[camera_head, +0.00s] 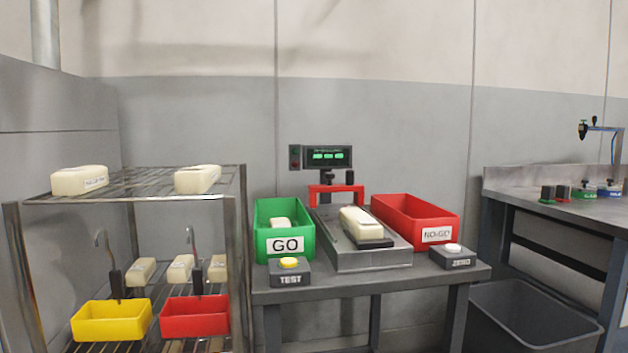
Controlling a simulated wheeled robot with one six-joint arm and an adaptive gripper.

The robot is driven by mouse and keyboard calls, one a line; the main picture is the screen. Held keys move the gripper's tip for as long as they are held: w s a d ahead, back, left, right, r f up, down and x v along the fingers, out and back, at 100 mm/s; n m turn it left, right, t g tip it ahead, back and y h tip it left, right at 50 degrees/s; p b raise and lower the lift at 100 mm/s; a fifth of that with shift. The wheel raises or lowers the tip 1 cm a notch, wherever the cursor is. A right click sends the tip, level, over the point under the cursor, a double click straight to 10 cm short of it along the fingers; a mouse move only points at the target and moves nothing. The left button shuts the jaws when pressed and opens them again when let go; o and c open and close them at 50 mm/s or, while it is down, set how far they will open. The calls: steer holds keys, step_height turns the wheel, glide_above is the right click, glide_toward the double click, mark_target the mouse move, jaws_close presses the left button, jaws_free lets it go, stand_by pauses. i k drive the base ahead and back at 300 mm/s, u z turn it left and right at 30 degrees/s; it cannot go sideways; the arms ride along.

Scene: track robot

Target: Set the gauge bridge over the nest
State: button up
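A red bridge-shaped frame (335,189), which looks like the gauge bridge, stands at the back of a metal base plate (372,262) on the middle table. A cream block (361,223) lies in front of it on a dark holder (376,243), which looks like the nest. The block hides most of this holder. The red frame is behind the block, not over it. My gripper is not in view.
A green GO bin (270,217) holding a cream piece and a red NO-GO bin (428,211) flank the plate. TEST (290,272) and ZERO (453,257) button boxes sit at the front. A display (327,157) stands behind. A wire rack (152,180) is left; a grey bin (525,316) is right.

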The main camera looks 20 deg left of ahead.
mark_target(358, 190)
steer(key=z, duration=0.25)
steer(key=k, duration=0.2)
steer(key=u, duration=0.9)
